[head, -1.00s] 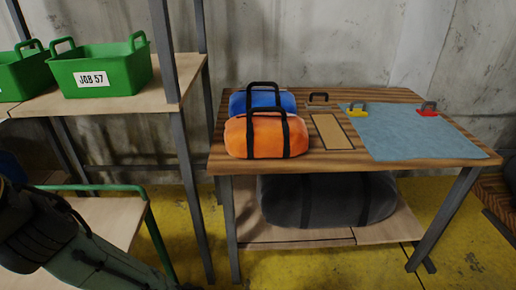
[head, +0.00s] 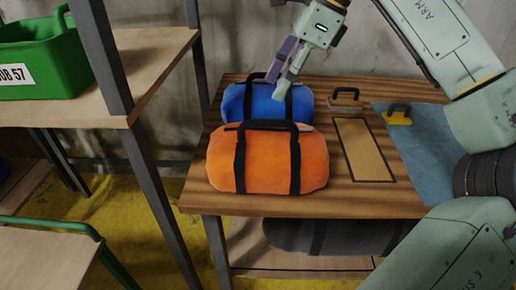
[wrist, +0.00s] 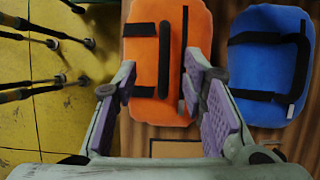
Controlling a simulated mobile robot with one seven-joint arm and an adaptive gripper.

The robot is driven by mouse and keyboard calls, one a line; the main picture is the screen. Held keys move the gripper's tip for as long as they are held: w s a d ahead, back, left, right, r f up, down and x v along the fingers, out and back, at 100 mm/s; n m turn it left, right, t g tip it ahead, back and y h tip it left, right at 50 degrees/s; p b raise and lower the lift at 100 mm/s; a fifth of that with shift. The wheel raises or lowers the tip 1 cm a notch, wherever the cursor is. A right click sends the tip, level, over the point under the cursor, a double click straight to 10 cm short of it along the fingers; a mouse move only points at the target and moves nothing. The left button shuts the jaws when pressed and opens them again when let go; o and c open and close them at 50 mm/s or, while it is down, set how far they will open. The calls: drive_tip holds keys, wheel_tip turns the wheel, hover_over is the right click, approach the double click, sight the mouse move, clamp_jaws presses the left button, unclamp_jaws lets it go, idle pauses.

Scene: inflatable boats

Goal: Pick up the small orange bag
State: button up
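The small orange bag (head: 265,165) has two black straps and a raised black handle. It lies near the front left of the wooden table, in front of a blue bag (head: 262,106). My gripper (head: 279,86) is in front of or above the blue bag in the head view, apart from the orange bag. In the wrist view my gripper (wrist: 160,64) is open and empty, with purple finger pads. The orange bag (wrist: 149,66) shows beyond and between the fingers there, and the blue bag (wrist: 268,72) is to the right.
The wooden table (head: 300,206) also holds a tan panel (head: 363,150), a blue sheet (head: 425,150) and a yellow clamp-like piece (head: 397,118). A dark bag (head: 335,237) lies on the shelf below. A rack with a green crate (head: 45,60) stands left.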

sight(268, 122)
drive_tip(key=shift+d+f+h, duration=0.3)
drive_tip(key=shift+d, duration=0.45)
drive_tip(key=x, duration=0.3)
drive_tip(key=shift+a+f, duration=0.1)
drive_tip(key=shift+f, duration=0.3)
drive_tip(key=shift+w+p+x, duration=0.15)
drive_tip(key=shift+p+x, duration=0.2)
drive_tip(key=shift+x, duration=1.25)
drive_tip(key=shift+w+p+x, duration=0.15)
drive_tip(key=shift+p+x, duration=0.15)
drive_tip(key=shift+x, duration=1.3)
clamp_jaws()
drive_tip(key=shift+a+r, duration=0.1)
drive_tip(key=shift+r, duration=0.05)
